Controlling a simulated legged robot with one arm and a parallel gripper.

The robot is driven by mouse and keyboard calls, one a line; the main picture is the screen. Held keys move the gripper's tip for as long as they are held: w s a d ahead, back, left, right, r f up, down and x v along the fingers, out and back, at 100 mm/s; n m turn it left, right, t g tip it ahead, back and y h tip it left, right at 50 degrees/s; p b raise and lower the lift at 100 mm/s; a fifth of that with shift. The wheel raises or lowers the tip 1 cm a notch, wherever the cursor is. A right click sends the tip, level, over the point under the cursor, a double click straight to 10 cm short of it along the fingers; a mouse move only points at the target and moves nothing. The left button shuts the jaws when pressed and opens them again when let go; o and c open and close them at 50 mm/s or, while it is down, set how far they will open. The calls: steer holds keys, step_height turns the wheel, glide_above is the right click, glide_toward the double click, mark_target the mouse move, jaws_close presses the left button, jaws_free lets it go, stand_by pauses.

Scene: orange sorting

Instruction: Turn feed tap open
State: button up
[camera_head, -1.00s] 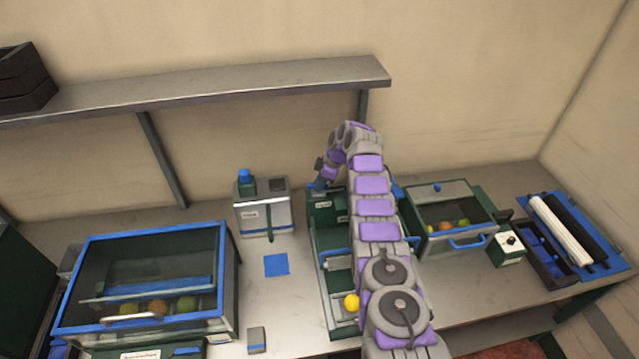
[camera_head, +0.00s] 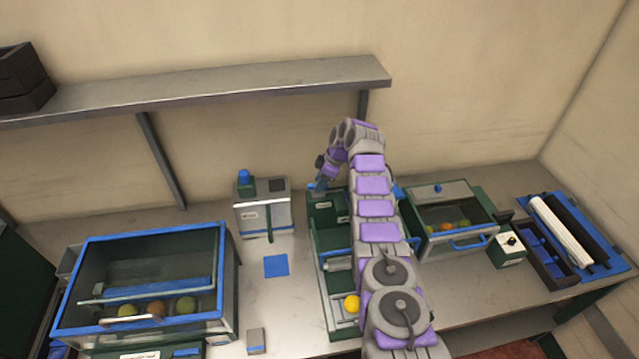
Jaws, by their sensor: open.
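The feed tap is hard to make out; a small blue piece (camera_head: 317,186) shows at the back left of the green machine (camera_head: 325,205), just under my gripper, and I cannot tell whether it is the tap. My gripper (camera_head: 319,180) points down at the machine's back corner and is open. It is small and partly dark in this view, so I cannot tell whether it touches the blue piece. My arm hides much of the machine's right side. A yellow fruit (camera_head: 352,303) lies at the machine's front end.
A glass-topped bin with blue edges (camera_head: 228,290) holds several fruits at left. A grey box with a blue knob (camera_head: 264,212) stands left of the machine. A lidded box (camera_head: 484,205) and a rack with rollers (camera_head: 610,265) are at right. A shelf (camera_head: 230,90) overhangs behind.

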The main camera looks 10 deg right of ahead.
steer(key=p+v, duration=1.2)
steer(key=v, duration=0.4)
steer(key=shift+d+r+p, duration=0.15)
steer(key=shift+d+p, duration=0.15)
steer(key=shift+w, duration=0.1)
